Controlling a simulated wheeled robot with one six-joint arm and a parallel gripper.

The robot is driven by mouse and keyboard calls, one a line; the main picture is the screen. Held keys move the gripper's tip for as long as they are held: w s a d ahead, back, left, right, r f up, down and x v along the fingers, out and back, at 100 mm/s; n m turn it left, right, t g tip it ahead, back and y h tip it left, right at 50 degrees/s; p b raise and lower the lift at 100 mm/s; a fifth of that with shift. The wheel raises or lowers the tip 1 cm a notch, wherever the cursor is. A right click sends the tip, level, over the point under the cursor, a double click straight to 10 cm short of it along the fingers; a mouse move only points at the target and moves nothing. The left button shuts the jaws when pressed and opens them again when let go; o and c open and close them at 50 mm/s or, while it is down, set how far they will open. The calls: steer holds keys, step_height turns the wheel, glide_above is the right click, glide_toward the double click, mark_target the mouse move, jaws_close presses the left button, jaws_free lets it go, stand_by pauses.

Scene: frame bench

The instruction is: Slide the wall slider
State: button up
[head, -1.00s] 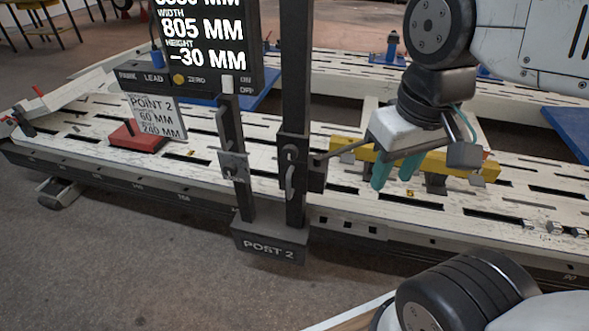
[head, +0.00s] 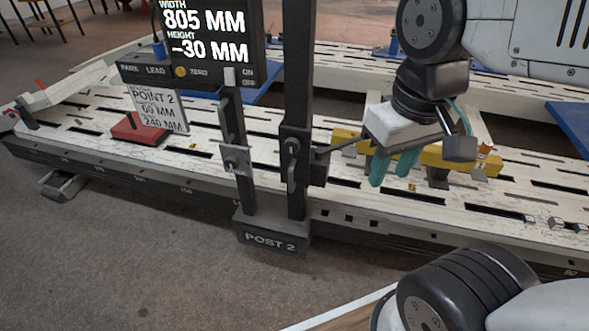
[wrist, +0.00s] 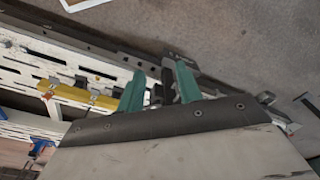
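My gripper (head: 391,172) is to the right of the panel and the dark post, well apart from the knob. Its two teal fingers are spread with nothing between them. They also show in the wrist view (wrist: 160,82), where the knob cannot be made out.
A yellow bar (head: 430,160) lies behind the fingers on the slotted white bench (head: 340,205). A red block (head: 140,127) sits at left.

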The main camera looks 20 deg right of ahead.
steer(key=w+f+n+g+h, duration=0.3)
steer(key=w+f+g, duration=0.15)
steer(key=f, duration=0.25)
steer(key=n+t+h, duration=1)
steer(key=n+t, duration=0.6)
steer(key=n, duration=0.7)
glide_toward(289, 179)
steer(key=x, duration=1.1)
steer(key=shift+f, duration=0.1)
jaws_close()
